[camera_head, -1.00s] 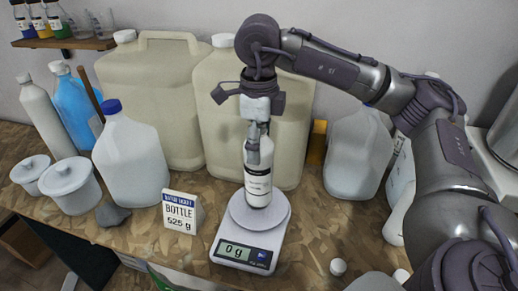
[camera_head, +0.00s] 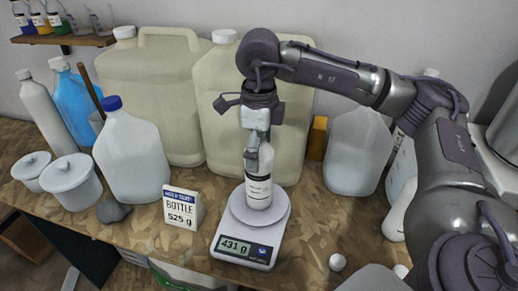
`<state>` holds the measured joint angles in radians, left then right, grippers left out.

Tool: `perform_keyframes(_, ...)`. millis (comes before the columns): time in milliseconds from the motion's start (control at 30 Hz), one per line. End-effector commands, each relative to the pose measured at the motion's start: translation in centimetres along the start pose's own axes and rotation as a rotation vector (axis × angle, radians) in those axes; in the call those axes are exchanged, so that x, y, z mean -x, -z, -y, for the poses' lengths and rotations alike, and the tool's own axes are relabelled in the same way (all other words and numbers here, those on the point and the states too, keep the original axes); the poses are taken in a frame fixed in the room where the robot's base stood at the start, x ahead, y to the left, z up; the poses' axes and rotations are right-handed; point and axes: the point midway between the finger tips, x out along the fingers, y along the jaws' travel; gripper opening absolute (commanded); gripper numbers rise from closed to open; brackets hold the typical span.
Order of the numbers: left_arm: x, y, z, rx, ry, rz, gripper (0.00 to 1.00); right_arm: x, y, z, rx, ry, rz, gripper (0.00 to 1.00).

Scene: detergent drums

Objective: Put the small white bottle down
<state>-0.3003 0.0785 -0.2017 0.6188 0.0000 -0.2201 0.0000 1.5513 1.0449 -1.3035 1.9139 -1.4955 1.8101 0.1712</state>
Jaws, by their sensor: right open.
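The small white bottle (camera_head: 258,188) stands upright on the round plate of a white kitchen scale (camera_head: 245,226), whose display reads 431 g. My right gripper (camera_head: 257,145) is above the bottle, around its neck and top, with its fingers pointing down. The jaws are open, and the bottle's top is partly hidden behind them. A card (camera_head: 182,208) reading "BOTTLE 525 g" stands left of the scale. My left gripper is out of view.
Large beige canisters (camera_head: 150,85) stand behind the scale. A clear jug with a blue cap (camera_head: 130,160) and white pots (camera_head: 72,182) are at left. A translucent jug (camera_head: 357,150) stands at right. A small white cap (camera_head: 337,262) lies near the front edge.

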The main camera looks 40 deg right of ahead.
Motion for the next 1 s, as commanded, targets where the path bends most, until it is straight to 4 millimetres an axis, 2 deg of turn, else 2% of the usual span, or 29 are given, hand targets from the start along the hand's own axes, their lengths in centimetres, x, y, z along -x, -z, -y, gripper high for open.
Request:
perform_keyframes(167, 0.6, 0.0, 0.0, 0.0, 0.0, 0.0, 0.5, 0.6, 0.0, 0.0, 0.0, 0.0, 0.0, 0.93)
perform_keyframes(267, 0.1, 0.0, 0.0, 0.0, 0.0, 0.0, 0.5, 1.4, -0.1, 0.1, 0.0, 0.003, 0.004, 0.93)
perform_keyframes(500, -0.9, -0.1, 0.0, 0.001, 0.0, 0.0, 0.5, 6.5, -0.1, 0.0, 0.002, 0.003, 0.005, 0.93)
perform_keyframes(700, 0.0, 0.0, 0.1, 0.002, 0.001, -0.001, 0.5, 10.7, -0.1, 0.0, 0.001, 0.004, 0.002, 0.93)
perform_keyframes(833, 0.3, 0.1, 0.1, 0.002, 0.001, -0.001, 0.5, 12.0, -0.1, 0.0, 0.001, 0.002, 0.001, 0.93)
perform_keyframes(1000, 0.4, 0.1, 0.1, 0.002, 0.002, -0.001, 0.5, 12.4, 0.0, 0.0, 0.001, 0.0, -0.001, 0.93)
